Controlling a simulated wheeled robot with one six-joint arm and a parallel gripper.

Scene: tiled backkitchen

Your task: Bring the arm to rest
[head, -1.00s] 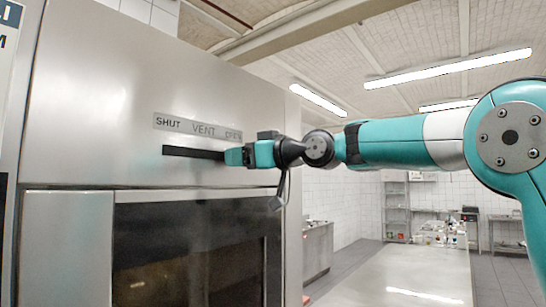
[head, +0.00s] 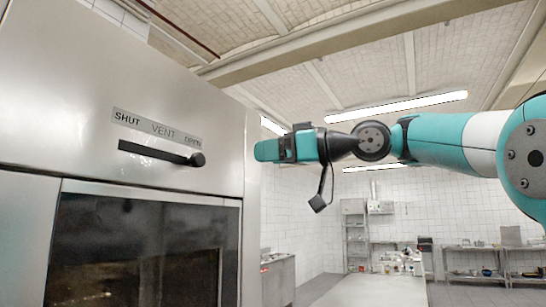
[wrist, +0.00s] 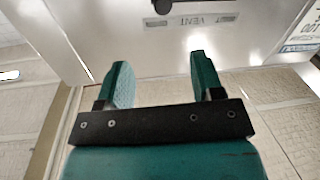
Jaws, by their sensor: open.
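My gripper (head: 264,150) is at the left end of my teal and grey arm, which reaches in from the right in the head view. It is in the air to the right of the steel oven's front, clear of the black slider knob (head: 197,159). In the wrist view the two teal fingers of my gripper (wrist: 160,66) stand apart with nothing between them. The knob sits at the right end of its black slot (head: 150,151), under the word OPEN on the label strip (head: 157,128).
The steel oven (head: 80,75) fills the left side, with a dark glass door (head: 130,250) below the slot. A long steel table (head: 370,290) and a shelf rack (head: 355,235) stand farther back. Open air surrounds my gripper on the right.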

